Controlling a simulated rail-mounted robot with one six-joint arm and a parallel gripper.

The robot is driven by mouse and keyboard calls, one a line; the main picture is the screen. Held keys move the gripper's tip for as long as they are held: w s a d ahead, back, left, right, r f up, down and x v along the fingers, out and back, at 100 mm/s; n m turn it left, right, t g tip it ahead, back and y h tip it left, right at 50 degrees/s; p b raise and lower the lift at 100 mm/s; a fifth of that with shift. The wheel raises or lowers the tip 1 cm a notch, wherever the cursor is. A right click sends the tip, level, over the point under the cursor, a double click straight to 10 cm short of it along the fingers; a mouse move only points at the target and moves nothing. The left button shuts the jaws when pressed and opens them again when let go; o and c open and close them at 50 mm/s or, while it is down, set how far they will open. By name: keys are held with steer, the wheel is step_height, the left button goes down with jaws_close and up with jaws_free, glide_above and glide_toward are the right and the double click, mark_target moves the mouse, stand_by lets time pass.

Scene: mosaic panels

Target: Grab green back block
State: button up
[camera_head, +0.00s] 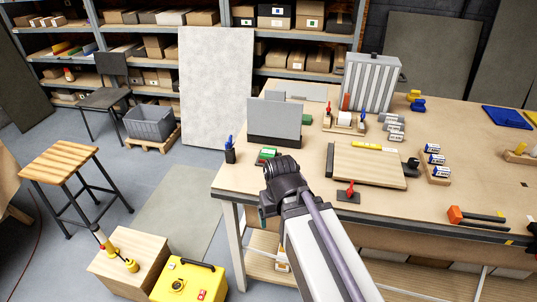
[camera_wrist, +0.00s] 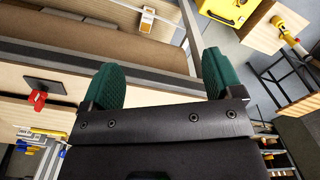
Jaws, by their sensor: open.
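My gripper (camera_head: 265,208) is by the bench's front left corner, apart from both. In the wrist view its two green fingers (camera_wrist: 160,75) are spread with nothing between them. Neither green item can be made out in the wrist view.
A yellow case (camera_head: 190,280) and a stool (camera_head: 62,160) stand on the floor left.

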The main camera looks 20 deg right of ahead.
steer(key=shift+r, duration=0.15)
step_height(320, 180, up, 6)
steer(key=n+p, duration=0.6)
steer(key=n, duration=0.6)
glide_above(271, 152)
step_height(271, 152, down, 12)
steer(key=b, duration=1.1)
steer(key=shift+w+r, duration=0.1)
steer(key=shift+r, duration=0.35)
steer(key=c, duration=1)
